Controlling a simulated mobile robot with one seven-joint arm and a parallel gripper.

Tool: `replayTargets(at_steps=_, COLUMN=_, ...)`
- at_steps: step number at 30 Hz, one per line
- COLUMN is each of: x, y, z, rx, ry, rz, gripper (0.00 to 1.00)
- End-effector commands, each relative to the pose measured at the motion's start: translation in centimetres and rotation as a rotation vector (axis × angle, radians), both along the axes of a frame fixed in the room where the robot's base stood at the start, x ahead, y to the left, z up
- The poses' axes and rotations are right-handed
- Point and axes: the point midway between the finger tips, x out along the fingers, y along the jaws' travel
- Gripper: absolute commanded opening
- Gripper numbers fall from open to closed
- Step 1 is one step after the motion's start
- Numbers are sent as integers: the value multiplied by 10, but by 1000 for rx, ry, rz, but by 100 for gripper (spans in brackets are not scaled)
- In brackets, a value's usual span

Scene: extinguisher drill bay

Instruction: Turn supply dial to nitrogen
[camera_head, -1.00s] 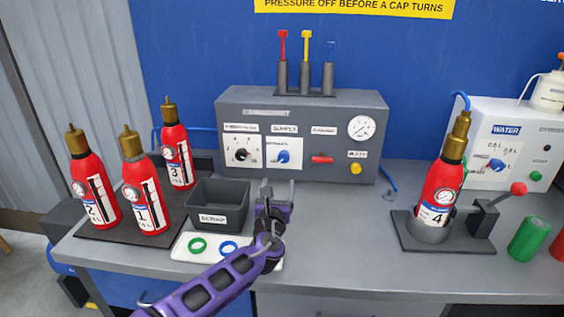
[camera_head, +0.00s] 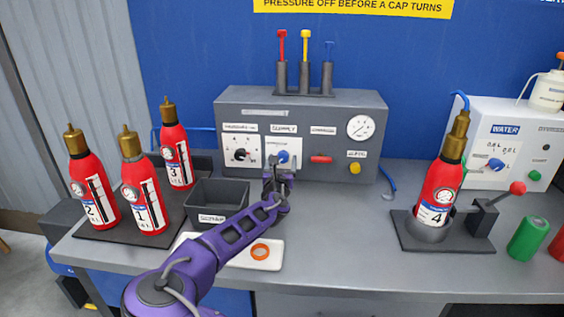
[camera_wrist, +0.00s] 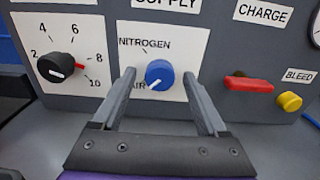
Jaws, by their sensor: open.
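The blue supply dial (camera_wrist: 159,74) sits on a white plate on the grey control panel, with NITROGEN printed above left and AIR below left. Its white pointer line points down-left, at AIR. In the head view the dial (camera_head: 283,157) is just above my gripper (camera_head: 277,168). In the wrist view my gripper (camera_wrist: 158,85) is open, one finger on each side of the dial. I cannot tell whether the fingers touch it.
Left of the dial is a black pressure knob (camera_wrist: 60,68); right are a red charge lever (camera_wrist: 248,85) and a yellow bleed button (camera_wrist: 290,101). A scrap bin (camera_head: 216,197) and a white tray (camera_head: 262,265) with an orange ring are close to my arm.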

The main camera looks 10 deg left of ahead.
Motion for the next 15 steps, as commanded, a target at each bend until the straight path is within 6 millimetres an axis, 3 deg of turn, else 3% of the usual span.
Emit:
replayTargets(at_steps=3, x=0, y=0, z=0, rx=0, ry=0, rz=0, gripper=72)
replayTargets(at_steps=15, x=-1, y=0, z=0, rx=0, ry=0, rz=0, gripper=0)
